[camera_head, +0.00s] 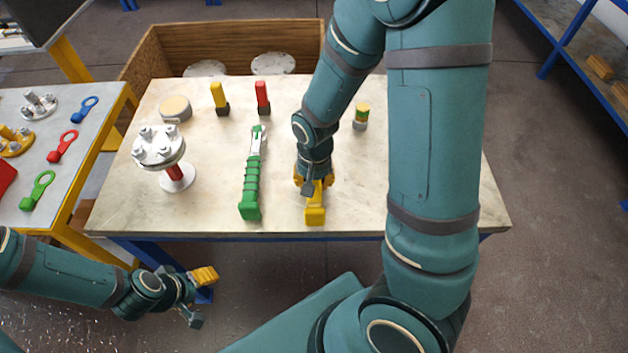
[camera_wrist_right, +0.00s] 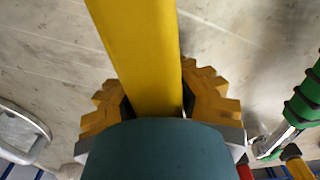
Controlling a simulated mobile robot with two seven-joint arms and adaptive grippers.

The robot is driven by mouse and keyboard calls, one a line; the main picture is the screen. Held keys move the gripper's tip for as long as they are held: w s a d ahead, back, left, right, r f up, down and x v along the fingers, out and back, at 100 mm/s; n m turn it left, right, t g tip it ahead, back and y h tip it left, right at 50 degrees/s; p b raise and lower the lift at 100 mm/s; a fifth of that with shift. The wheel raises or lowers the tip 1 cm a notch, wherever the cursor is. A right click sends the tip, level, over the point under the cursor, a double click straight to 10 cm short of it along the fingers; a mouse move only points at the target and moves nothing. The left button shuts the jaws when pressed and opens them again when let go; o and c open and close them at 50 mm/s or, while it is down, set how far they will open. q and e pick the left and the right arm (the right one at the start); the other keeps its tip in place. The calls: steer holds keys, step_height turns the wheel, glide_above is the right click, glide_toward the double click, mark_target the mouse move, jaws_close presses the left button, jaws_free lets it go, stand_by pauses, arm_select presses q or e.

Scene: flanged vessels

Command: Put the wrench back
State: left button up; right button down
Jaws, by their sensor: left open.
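A yellow-handled tool (camera_head: 315,216), likely a wrench, is at the table's front middle. Its yellow handle (camera_wrist_right: 150,55) runs between my right gripper's fingers in the right wrist view. My right gripper (camera_head: 314,186) appears shut on that handle; its head is hidden by my arm. A wrench with a ribbed green handle (camera_head: 250,190) and metal jaw lies left of it, apart from the gripper; part of it shows in the wrist view (camera_wrist_right: 306,100). My left gripper (camera_head: 198,295) is open and empty in front of the table, below its edge.
A flanged vessel (camera_head: 160,150) on a red stem stands at the table's left. A metal ring (camera_wrist_right: 22,128) shows in the wrist view.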

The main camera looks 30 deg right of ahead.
steer(key=shift+f+b, duration=0.35)
steer(key=shift+f, duration=0.15)
steer(key=shift+c, duration=1.5)
jaws_free()
step_height(320, 180, up, 7)
steer(key=p, duration=0.6)
